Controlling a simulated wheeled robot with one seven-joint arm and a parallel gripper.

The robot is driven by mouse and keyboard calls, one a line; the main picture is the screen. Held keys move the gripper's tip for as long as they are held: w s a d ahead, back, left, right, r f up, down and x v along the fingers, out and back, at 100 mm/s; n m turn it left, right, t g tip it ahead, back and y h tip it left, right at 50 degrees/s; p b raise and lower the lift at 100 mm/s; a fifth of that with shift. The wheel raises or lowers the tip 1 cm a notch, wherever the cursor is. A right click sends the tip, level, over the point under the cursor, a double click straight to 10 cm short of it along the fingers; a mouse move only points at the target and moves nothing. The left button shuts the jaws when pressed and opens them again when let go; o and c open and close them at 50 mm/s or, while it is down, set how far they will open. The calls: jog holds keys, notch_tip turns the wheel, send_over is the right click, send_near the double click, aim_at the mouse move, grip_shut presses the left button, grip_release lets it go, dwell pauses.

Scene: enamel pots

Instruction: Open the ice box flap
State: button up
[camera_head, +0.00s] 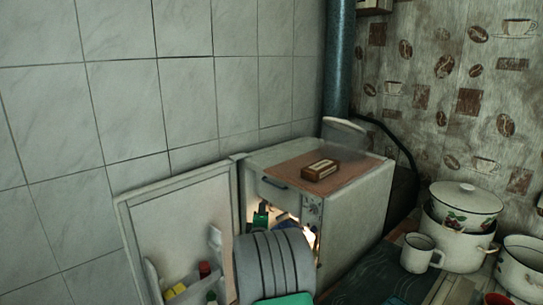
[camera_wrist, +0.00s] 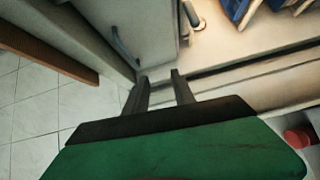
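The ice box flap (camera_head: 286,198) is the pale panel at the top of the open fridge in the head view, and it looks closed. A dark bar handle (camera_head: 274,183) sits on it. In the wrist view, a pale panel that looks like the flap (camera_wrist: 157,28) is at the upper middle, with the bar handle (camera_wrist: 124,46) on its left. My gripper (camera_wrist: 159,75) has its two dark fingers apart with nothing between them. The fingertips are below the handle in that picture, apart from it. In the head view my grey arm hides the fingers.
The fridge door (camera_head: 185,225) stands open on the left, with bottles in its shelf. A small brown box (camera_head: 320,170) lies on the fridge top (camera_head: 345,165). Enamel pots (camera_head: 465,205) and a white mug (camera_head: 420,252) stand at the right. Items lie inside the lit fridge.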

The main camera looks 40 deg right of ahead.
aim_at(271, 188)
jog(key=w+d+r, duration=0.1)
jog(key=d, duration=0.2)
jog(key=w+d+r+n+h+p, duration=0.1)
jog(key=w+d+r, duration=0.1)
jog(key=w+d+r+n+t+p, duration=0.1)
jog(key=w+d+r, duration=0.1)
jog(key=d, duration=0.1)
jog(key=shift+d+h, duration=0.3)
jog(key=shift+r, duration=0.1)
jog(key=shift+c, duration=0.4)
grip_shut()
dwell(0.6)
